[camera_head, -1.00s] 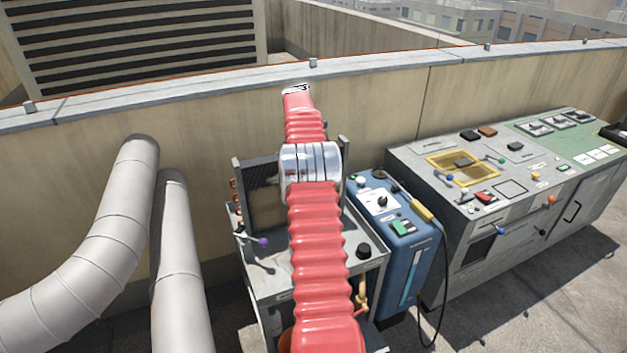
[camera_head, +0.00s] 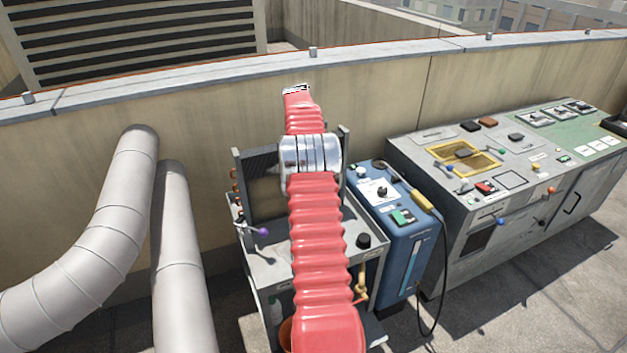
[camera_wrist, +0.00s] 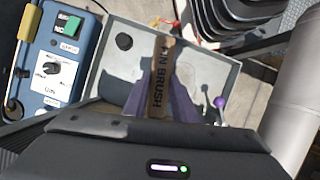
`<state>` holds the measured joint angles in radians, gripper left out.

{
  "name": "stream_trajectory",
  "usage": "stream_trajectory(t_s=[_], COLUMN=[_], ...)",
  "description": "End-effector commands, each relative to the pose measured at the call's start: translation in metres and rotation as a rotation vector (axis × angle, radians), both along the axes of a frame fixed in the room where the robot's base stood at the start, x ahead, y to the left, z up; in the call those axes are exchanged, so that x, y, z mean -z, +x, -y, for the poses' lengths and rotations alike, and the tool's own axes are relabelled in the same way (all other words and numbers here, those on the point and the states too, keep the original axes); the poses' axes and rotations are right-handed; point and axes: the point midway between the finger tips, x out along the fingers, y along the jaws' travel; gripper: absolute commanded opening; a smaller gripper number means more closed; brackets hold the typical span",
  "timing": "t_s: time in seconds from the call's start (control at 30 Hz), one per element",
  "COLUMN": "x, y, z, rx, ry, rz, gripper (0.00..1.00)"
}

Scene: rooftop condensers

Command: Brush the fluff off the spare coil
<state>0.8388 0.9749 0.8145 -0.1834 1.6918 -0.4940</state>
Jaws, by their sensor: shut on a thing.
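My gripper (camera_wrist: 162,100) shows in the wrist view, with its purple fingers shut on the wooden handle of the fin brush (camera_wrist: 160,75). The bristles are not visible. In the head view the spare coil (camera_head: 254,165), a dark finned block, stands upright at the back of a grey cart (camera_head: 268,288). A tan-brown patch shows on its face; I cannot tell whether this is fluff. My red-sleeved arm covers the coil's right part and hides the gripper and brush there.
A blue machine (camera_head: 395,235) with a cable stands right of the cart, and a grey control bench (camera_head: 480,215) beyond it. A purple-knobbed lever (camera_head: 263,231) is at the cart's left. Two large pipes (camera_head: 110,220) stand at the left. A parapet wall (camera_head: 390,105) runs behind.

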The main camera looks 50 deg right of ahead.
Motion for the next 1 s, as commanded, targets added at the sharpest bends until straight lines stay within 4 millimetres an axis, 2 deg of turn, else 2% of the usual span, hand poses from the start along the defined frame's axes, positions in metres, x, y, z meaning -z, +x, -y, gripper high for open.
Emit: stream_trajectory(t_s=[1.0], x=[-0.045], y=[-0.001], z=[-0.001], rx=[0.0], ry=[-0.001], rz=[0.001], gripper=[0.0])
